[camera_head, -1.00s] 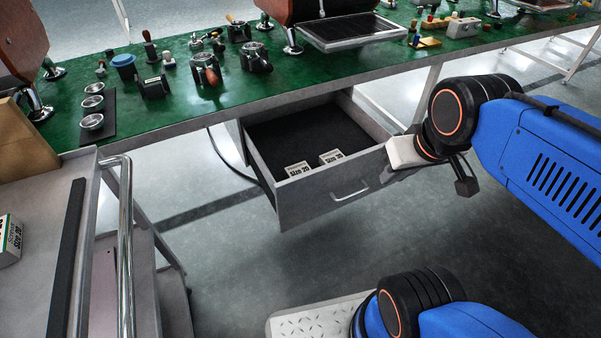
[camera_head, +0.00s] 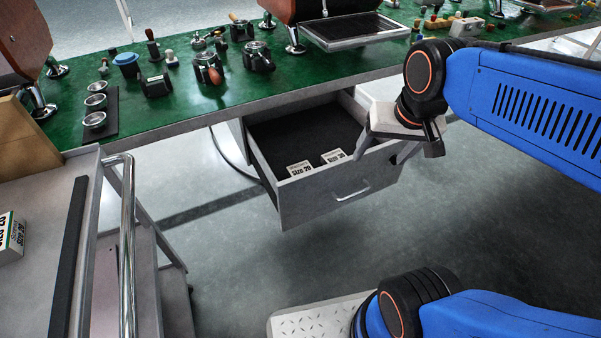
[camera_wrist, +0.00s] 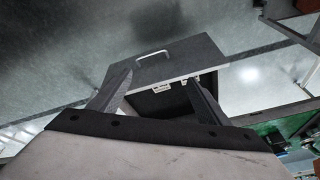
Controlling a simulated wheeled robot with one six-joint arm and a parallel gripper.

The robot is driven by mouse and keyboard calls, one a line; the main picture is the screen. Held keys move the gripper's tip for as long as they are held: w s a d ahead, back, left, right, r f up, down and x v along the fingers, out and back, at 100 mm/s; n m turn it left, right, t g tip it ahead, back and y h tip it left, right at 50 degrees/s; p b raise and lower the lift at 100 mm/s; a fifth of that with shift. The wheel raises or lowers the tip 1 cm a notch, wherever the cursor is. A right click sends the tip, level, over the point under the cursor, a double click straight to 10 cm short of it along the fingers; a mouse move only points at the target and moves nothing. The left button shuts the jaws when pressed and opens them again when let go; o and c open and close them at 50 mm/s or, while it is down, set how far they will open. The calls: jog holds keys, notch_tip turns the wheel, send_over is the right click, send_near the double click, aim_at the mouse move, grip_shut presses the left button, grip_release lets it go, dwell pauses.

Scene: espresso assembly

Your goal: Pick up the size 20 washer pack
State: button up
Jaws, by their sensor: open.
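Two small white packs lie side by side at the front of the open grey drawer (camera_head: 330,195). The left pack (camera_head: 299,168) and right pack (camera_head: 333,156) both seem to read "Size 20". My gripper (camera_head: 380,158) is open and empty, above the drawer's right front corner and to the right of both packs. In the wrist view my gripper's fingers (camera_wrist: 157,76) stand apart, with the drawer front (camera_wrist: 165,60) beyond them. A pale pack (camera_wrist: 163,87) shows small between them; the second is partly hidden near the right finger.
The green workbench (camera_head: 200,100) overhangs the drawer and carries several coffee tools and machines. A grey cart (camera_head: 45,195) with a rail stands at left, with a white-green box (camera_head: 12,238) on it. The drawer has a handle (camera_head: 352,194). Open floor lies before it.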

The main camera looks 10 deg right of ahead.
jog(key=w+a+f+m+g, duration=0.1)
jog(key=w+a+m, duration=0.2)
jog(key=w, duration=0.4)
jog(key=w+a+f+m+g, duration=0.1)
jog(key=w+a+m, duration=0.2)
jog(key=w, duration=0.4)
jog(key=m+g, duration=0.2)
jog(key=m, duration=0.4)
send_over(300, 169)
notch_tip(300, 169, down, 9)
jog(key=f, duration=1.2)
jog(key=shift+a+f, duration=0.2)
jog(key=shift+a, duration=0.15)
jog(key=shift+d+f, duration=0.2)
jog(key=shift+f, duration=1.1)
jog(key=shift+d+f, duration=0.2)
jog(key=shift+f, duration=1.1)
jog(key=c, duration=1.3)
